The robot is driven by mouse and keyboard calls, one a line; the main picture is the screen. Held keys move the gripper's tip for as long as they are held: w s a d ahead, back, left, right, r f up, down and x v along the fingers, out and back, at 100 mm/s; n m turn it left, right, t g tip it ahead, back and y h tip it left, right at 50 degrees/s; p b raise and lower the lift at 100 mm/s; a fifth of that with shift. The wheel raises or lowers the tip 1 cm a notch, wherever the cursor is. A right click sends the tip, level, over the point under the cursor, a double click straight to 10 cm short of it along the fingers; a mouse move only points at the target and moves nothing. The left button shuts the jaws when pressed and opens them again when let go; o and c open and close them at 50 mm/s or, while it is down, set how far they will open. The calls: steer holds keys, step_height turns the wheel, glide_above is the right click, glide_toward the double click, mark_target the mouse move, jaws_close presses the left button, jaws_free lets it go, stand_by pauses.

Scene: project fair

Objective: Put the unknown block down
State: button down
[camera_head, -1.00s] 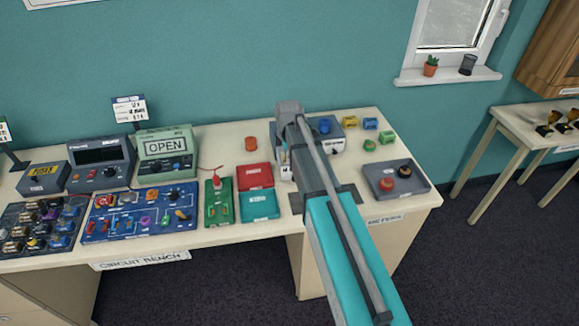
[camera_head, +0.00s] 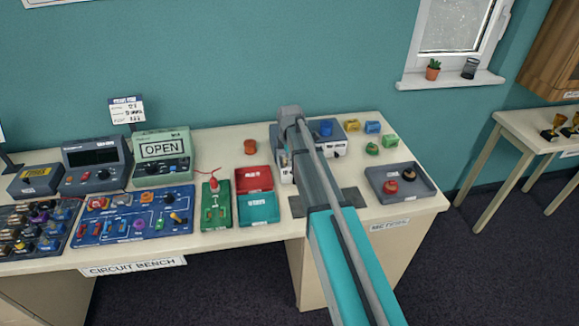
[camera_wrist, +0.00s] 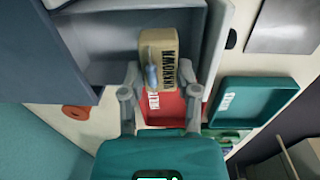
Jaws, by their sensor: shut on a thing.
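The unknown block (camera_wrist: 158,56) is a beige block with dark lettering and a small blue-grey part on its face. In the wrist view my gripper (camera_wrist: 159,72) is shut on it, one finger at each side. The red tray (camera_wrist: 176,106) lies beneath the block in that view, with the teal tray (camera_wrist: 270,84) beside it. In the head view the red tray (camera_head: 253,179) and teal tray (camera_head: 259,208) lie left of my arm.
A grey open box (camera_wrist: 92,72) is close to the block. A green board (camera_head: 216,208), blue circuit board (camera_head: 105,228) and meter reading OPEN (camera_head: 162,160) stand left. A grey tray (camera_head: 407,198) with red and black pieces lies right. Several small coloured blocks sit behind it.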

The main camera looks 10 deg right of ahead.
steer(key=shift+w+d+f+b, duration=0.1)
steer(key=shift+w+f+b, duration=0.35)
steer(key=shift+f+b, duration=1.6)
steer(key=shift+f, duration=0.15)
steer(key=c, duration=0.6)
jaws_free()
steer(key=shift+r, duration=0.2)
steer(key=r+p, duration=0.8)
steer(key=s+r+p, duration=0.1)
steer(key=r+p, duration=0.3)
